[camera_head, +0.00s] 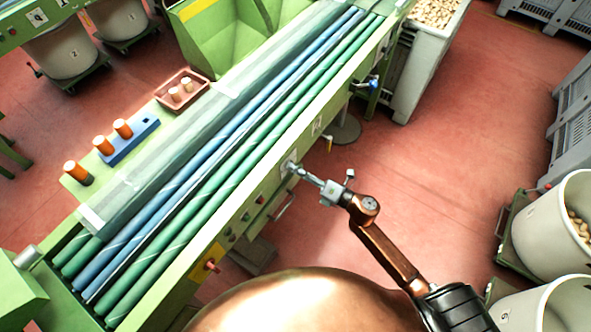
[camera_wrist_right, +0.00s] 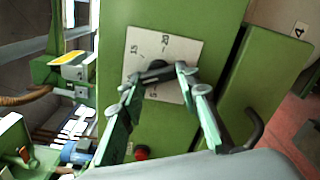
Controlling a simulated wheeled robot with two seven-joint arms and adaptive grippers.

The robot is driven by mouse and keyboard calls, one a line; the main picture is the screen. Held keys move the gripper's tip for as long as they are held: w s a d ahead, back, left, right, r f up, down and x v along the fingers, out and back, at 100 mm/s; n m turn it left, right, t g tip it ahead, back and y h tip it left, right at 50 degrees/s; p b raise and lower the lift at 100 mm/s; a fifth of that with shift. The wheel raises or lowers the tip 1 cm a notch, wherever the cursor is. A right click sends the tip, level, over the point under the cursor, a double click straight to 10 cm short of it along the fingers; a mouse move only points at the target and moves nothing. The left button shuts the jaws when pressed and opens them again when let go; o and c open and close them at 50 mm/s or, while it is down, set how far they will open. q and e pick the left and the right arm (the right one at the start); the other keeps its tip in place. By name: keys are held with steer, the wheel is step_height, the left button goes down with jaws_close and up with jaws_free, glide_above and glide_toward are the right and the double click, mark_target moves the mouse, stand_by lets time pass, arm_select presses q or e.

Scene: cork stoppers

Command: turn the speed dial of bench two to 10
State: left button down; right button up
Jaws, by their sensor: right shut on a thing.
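The speed dial (camera_wrist_right: 157,72) is a black knob on a white scale plate (camera_wrist_right: 187,48) with marks 15, 20 and 5 legible, fixed to a green panel. In the right wrist view the fingers of my right gripper (camera_wrist_right: 156,78) stand on either side of the knob and are shut on it. Which mark the knob points at cannot be told. In the head view my right gripper (camera_head: 296,170) reaches the front side of the green bench (camera_head: 232,230), and its fingertips cover most of the dial. My left gripper is not in view.
Blue and green rollers (camera_head: 190,180) fill the bench top. A red button (camera_wrist_right: 141,153) and a dark handle (camera_wrist_right: 250,130) are near the dial. A blue block (camera_head: 128,138) with orange-topped pieces stands behind. White tubs (camera_head: 555,225) stand at the right; red floor is open between.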

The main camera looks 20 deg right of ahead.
steer(key=shift+s+f+n, duration=0.1)
steer(key=shift+f+n, duration=0.15)
steer(key=shift+n, duration=0.05)
stand_by(0.4)
steer(key=o, duration=1.2)
steer(key=shift+r, duration=0.15)
steer(key=shift+c, duration=0.2)
steer(key=v, duration=1.2)
